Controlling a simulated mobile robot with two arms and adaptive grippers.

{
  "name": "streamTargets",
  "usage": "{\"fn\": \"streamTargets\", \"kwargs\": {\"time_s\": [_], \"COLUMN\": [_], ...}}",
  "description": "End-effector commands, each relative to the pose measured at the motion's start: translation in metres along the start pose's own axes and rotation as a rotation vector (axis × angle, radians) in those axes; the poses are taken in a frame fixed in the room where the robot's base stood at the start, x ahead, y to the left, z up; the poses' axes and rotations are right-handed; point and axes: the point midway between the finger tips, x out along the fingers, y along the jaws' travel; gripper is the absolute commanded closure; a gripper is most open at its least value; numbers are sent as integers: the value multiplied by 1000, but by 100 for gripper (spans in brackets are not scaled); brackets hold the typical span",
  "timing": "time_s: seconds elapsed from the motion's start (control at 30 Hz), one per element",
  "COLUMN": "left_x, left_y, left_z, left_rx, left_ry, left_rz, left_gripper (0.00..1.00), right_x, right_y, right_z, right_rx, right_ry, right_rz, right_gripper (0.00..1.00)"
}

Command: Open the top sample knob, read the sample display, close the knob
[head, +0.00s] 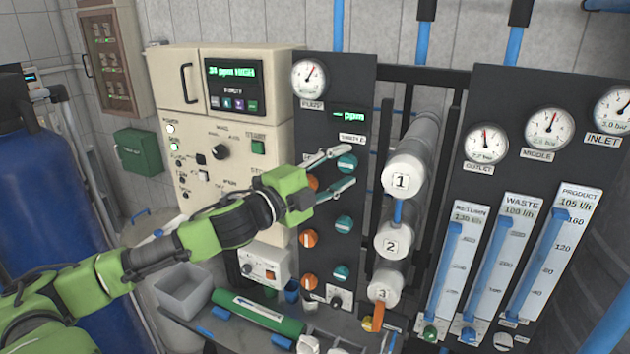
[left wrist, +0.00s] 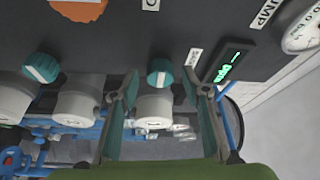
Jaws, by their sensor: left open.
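The top sample knob (head: 347,162) is a teal knob with a white stripe, high on the dark panel under the SAMPLE label (head: 352,138). The stripe looks roughly horizontal in the head view. The sample display (head: 350,115) above it shows green dashes and "ppm"; it also shows in the left wrist view (left wrist: 226,66). My left gripper (head: 352,168) is open, with one finger above and one below the knob. In the left wrist view the knob (left wrist: 160,73) sits between the spread fingertips (left wrist: 158,83), with gaps on both sides. My right gripper is out of view.
More teal knobs (head: 344,225) and orange knobs (head: 309,238) are lower on the panel. White numbered cylinders (head: 402,173) stand just right of it. A cream control box (head: 178,125) is on the left. Gauges and flow meters (head: 505,240) fill the right.

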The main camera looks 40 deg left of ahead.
Motion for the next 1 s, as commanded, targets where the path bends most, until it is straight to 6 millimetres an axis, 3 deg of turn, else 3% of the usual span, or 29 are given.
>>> {"fn": "streamTargets", "kwargs": {"time_s": [1.0], "left_x": [-98], "left_y": [2], "left_z": [1], "left_rx": [-1], "left_ry": [-2], "left_rz": [4], "left_gripper": [57], "right_x": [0], "right_y": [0], "right_z": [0], "right_rx": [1], "right_ry": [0], "right_rz": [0], "right_gripper": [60]}}
